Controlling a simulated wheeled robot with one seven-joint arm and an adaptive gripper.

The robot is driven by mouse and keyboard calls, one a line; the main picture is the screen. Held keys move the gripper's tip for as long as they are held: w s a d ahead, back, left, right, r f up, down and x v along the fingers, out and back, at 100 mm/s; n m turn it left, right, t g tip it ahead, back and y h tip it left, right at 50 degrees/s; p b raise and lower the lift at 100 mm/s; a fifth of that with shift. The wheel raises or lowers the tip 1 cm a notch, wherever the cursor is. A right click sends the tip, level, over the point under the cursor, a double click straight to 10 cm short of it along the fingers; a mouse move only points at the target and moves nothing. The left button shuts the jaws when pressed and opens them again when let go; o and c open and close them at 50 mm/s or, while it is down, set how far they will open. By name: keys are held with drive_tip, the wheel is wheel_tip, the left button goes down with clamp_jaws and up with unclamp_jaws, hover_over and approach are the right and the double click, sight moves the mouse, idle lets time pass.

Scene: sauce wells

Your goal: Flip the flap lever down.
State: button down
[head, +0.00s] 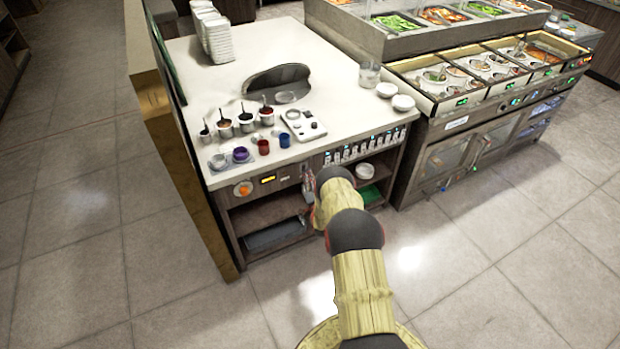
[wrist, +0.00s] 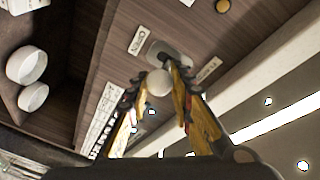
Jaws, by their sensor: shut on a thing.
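The flap lever is on the wooden front panel of the counter. In the wrist view its pale round knob (wrist: 158,83) stands out from a grey mounting plate (wrist: 158,50). My gripper (wrist: 157,90) has its yellow and black fingers on either side of the knob and is shut on it. The lever's shaft is mostly hidden behind the knob and fingers. A white label reading OPEN (wrist: 143,40) and another small label (wrist: 207,70) flank the plate. In the head view my gripper (head: 308,186) is at the counter front, and the lever is too small to make out.
The panel has an orange knob (head: 243,189) at left and a row of switches (head: 362,147) at right. Open shelves lie below, with white bowls (head: 364,171). Sauce pots (head: 246,121) and cups stand on the counter top (head: 330,80). The floor in front is clear.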

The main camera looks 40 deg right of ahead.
drive_tip(key=shift+w+a+f+m+t+h+b, duration=0.15)
drive_tip(key=shift+w+f+t+h+b, duration=0.25)
drive_tip(key=shift+b, duration=1.25)
drive_tip(key=shift+w+a+f+m+t+h+b, duration=0.15)
drive_tip(key=shift+f+t+b, duration=0.4)
drive_tip(key=shift+b, duration=1.05)
drive_tip(key=t+b, duration=0.1)
drive_tip(key=b, duration=0.2)
drive_tip(key=shift+f+h, duration=0.1)
drive_tip(key=shift+h, duration=0.25)
drive_tip(key=shift+m+b, duration=0.3)
drive_tip(key=shift+b, duration=0.1)
drive_tip(key=c, duration=1.9)
unclamp_jaws()
drive_tip(key=shift+a+f, duration=0.1)
drive_tip(key=o, duration=0.3)
drive_tip(key=shift+o, duration=0.2)
drive_tip(key=shift+s+d, duration=0.1)
drive_tip(key=shift+d, duration=0.1)
